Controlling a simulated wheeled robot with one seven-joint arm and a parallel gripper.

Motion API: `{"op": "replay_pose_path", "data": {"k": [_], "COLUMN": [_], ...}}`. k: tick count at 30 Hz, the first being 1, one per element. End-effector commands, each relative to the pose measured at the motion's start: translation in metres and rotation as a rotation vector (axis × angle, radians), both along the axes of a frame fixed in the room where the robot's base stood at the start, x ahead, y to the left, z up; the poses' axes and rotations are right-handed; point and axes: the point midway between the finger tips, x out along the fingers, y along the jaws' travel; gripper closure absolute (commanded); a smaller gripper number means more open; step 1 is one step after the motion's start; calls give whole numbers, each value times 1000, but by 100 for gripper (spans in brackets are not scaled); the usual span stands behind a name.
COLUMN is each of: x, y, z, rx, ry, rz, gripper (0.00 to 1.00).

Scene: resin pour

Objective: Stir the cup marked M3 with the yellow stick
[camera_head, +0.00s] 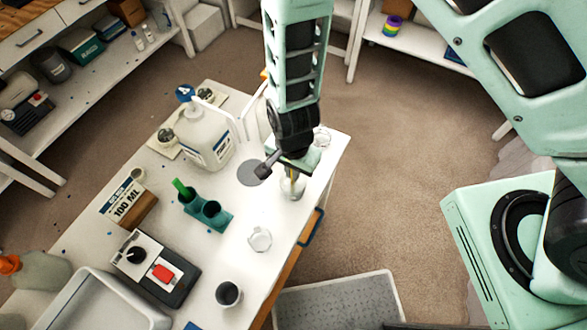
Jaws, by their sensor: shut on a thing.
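My gripper (289,164) is shut on a thin yellow stick (293,177) and points down over the right side of the white table. The stick's lower end reaches down to a clear cup (293,190) right below the gripper. It looks to be inside the cup, but the depth and the contents cannot be made out. A second clear cup (260,239) stands nearer the front edge. Another clear cup (321,137) is partly behind my gripper. No M3 mark is readable on any cup from here.
A grey disc (249,173) lies bare beside the gripper.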

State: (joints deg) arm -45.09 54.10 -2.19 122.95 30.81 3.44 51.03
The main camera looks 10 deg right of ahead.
Motion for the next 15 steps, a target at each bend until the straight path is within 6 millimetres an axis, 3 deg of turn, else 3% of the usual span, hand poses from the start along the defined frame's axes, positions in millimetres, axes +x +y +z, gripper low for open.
{"op": "replay_pose_path", "data": {"k": [15], "x": [0], "y": [0], "z": [39], "rx": [0], "ry": [0], "rz": [0], "gripper": [100]}}
